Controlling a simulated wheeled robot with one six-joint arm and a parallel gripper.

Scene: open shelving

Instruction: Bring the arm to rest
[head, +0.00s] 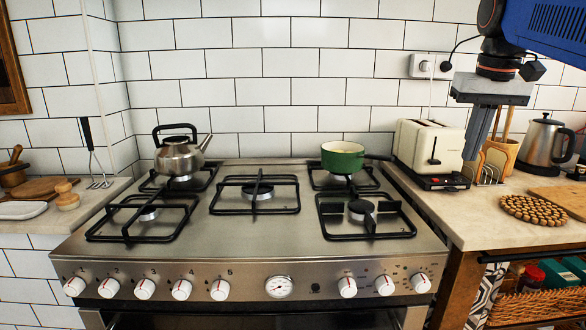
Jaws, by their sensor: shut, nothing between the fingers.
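My gripper (479,132) hangs at the upper right in the head view, pointing down from my blue arm. Its fingers are together and hold nothing. It shows in front of the right counter, between the cream toaster (428,148) and the steel electric kettle (545,142). The fingertips overlap the wooden utensils and boards behind them in the picture. I cannot tell how far they are from these things.
A gas stove (250,245) fills the middle, with a steel kettle (179,155) at back left and a green pan (342,157) at back right. A beaded trivet (538,209) lies on the right counter (470,215). The front burners are bare.

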